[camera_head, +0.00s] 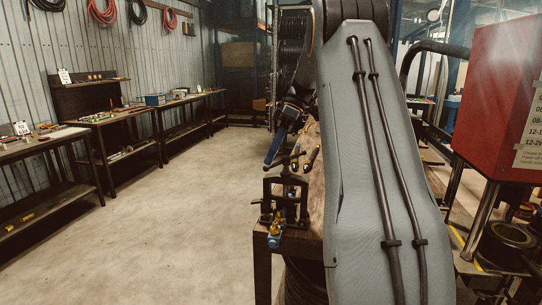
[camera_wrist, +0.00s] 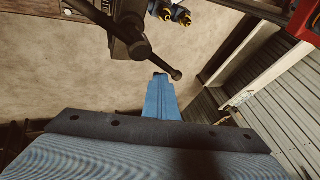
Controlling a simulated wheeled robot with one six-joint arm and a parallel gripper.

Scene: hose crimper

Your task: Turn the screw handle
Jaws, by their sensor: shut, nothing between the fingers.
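The screw handle (camera_head: 285,159) is a dark crossbar on top of a small dark crimper (camera_head: 286,199) at the near end of the workbench. In the wrist view the handle (camera_wrist: 150,54) runs diagonally and ends in a round knob. My gripper (camera_head: 269,161) shows as blue fingers slanting down beside the handle's left side. In the wrist view its blue fingers (camera_wrist: 161,78) are together and empty, with the tip close to the knob; I cannot tell whether they touch. The gripper's far side is hidden.
Brass fittings with blue parts (camera_head: 275,231) sit at the crimper's front, low over the bench edge. A red machine (camera_head: 500,95) stands on the right. Side benches (camera_head: 119,117) line the left wall. The floor (camera_head: 180,220) left of the workbench is clear.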

